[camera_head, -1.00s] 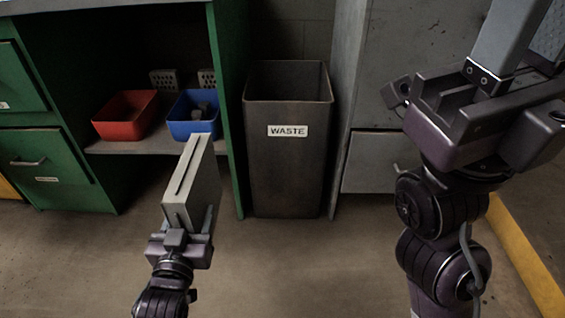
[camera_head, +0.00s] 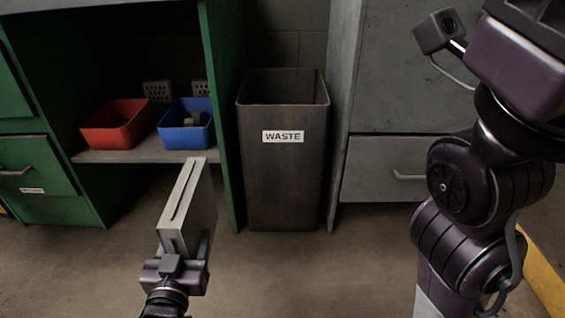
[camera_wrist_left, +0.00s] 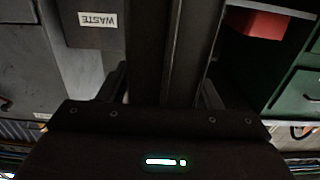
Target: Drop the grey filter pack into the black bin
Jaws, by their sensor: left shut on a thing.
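The grey filter pack (camera_head: 192,212) is a flat upright block with a dark slot along its top edge. My left gripper (camera_head: 183,250) is shut on its lower end and holds it in the air, left of and in front of the bin. The black bin (camera_head: 283,185) is tall, square, open at the top and labelled WASTE. In the left wrist view the bin (camera_wrist_left: 93,40) shows upside down at upper left, and the pack (camera_wrist_left: 168,50) is a dark slab between the fingers. My right gripper's fingers are not visible; parts of my right arm fill the right side.
A green bench with a shelf (camera_head: 140,155) stands left of the bin, carrying a red box (camera_head: 115,128) and a blue box (camera_head: 186,130). A grey cabinet (camera_head: 385,160) stands close on the bin's right. The floor in front of the bin is clear.

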